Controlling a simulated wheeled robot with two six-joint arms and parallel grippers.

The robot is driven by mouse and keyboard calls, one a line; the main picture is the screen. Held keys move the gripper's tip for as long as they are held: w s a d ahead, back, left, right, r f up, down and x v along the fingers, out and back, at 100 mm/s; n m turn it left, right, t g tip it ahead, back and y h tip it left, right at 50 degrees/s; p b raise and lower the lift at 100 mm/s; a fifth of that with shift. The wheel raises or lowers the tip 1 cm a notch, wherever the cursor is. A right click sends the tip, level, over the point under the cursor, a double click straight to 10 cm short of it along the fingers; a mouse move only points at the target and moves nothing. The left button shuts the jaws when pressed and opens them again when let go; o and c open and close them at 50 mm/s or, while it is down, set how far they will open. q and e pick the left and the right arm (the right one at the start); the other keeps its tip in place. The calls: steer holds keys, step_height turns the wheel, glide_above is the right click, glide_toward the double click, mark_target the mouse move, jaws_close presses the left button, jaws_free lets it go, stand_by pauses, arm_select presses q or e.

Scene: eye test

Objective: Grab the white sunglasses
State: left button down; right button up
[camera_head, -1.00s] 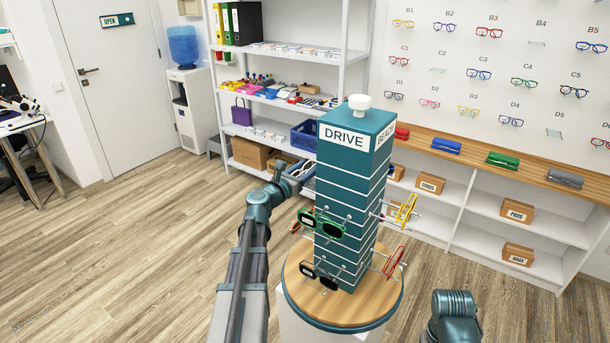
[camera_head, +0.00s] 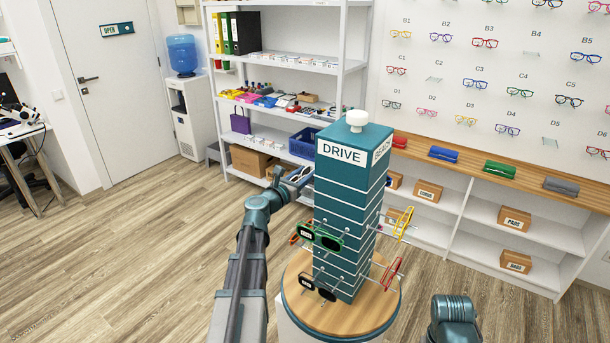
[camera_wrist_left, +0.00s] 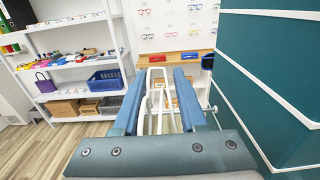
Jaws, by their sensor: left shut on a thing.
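My left gripper (camera_head: 292,179) reaches in from the left, just left of the teal display tower (camera_head: 340,195). It is shut on the white sunglasses (camera_head: 299,173), which look small and dark-lensed in the head view. In the left wrist view the white frame (camera_wrist_left: 157,70) stands between the two blue fingers, clear of the tower face at right. The tower's pegs hold green sunglasses (camera_head: 320,237), black sunglasses (camera_head: 320,288), yellow glasses (camera_head: 403,223) and red glasses (camera_head: 392,273). My right gripper is out of view; only part of its arm shows at bottom right.
The tower stands on a round wooden turntable (camera_head: 345,322). A white shelf unit with a blue basket (camera_head: 303,143) is behind. A wooden counter (camera_head: 480,164) with coloured cases runs along the right wall. The floor at left is open.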

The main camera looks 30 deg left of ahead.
mark_target(305, 172)
arm_select(q)
step_height(305, 172, up, 8)
steer(key=p, duration=0.6)
steer(key=shift+f, duration=0.25)
